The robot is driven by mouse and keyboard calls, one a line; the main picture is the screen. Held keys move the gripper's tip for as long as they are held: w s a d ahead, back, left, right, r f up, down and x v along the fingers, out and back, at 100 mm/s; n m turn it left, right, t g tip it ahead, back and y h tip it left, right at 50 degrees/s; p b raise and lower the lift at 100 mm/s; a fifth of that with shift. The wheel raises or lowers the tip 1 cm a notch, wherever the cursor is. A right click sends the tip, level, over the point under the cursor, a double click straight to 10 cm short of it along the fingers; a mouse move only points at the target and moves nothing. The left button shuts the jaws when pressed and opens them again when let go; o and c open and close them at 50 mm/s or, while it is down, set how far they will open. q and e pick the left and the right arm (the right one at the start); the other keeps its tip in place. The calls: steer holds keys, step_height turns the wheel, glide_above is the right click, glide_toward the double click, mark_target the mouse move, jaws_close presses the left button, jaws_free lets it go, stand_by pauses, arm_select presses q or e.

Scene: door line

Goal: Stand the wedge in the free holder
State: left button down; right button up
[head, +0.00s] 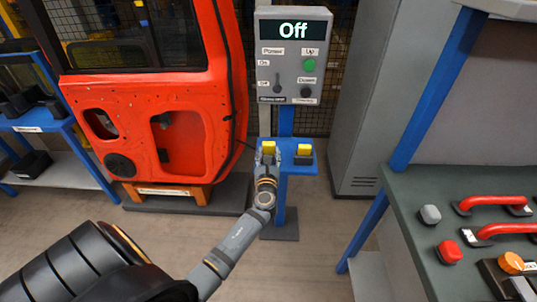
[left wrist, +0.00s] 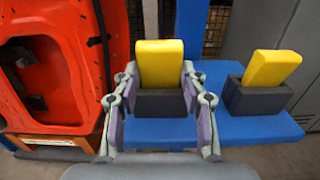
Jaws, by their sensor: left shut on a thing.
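A yellow wedge (left wrist: 160,62) is upright between the fingers of my left gripper (left wrist: 159,76), which is shut on it. Directly below it is a dark holder (left wrist: 165,103) on the blue shelf (left wrist: 245,127); the wedge's lower end meets the holder's top in this view, but I cannot tell how deep it sits. In the head view the same wedge (head: 269,147) shows at the tip of my left gripper (head: 267,154). A second yellow wedge (left wrist: 272,68) stands in a second dark holder (left wrist: 255,98) to the right. My right gripper is not in view.
A grey control box (head: 292,60) reading "Off" is mounted above the shelf on a blue post. A red door (head: 150,115) stands close on the left. A grey cabinet (head: 372,100) is behind right. A green-topped bench (head: 450,200) with red handles is at the right.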

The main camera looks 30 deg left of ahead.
arm_select(q)
steer(key=shift+f, duration=0.25)
steer(key=c, duration=0.8)
jaws_free()
steer(key=shift+o, duration=0.7)
steer(key=v, duration=1.2)
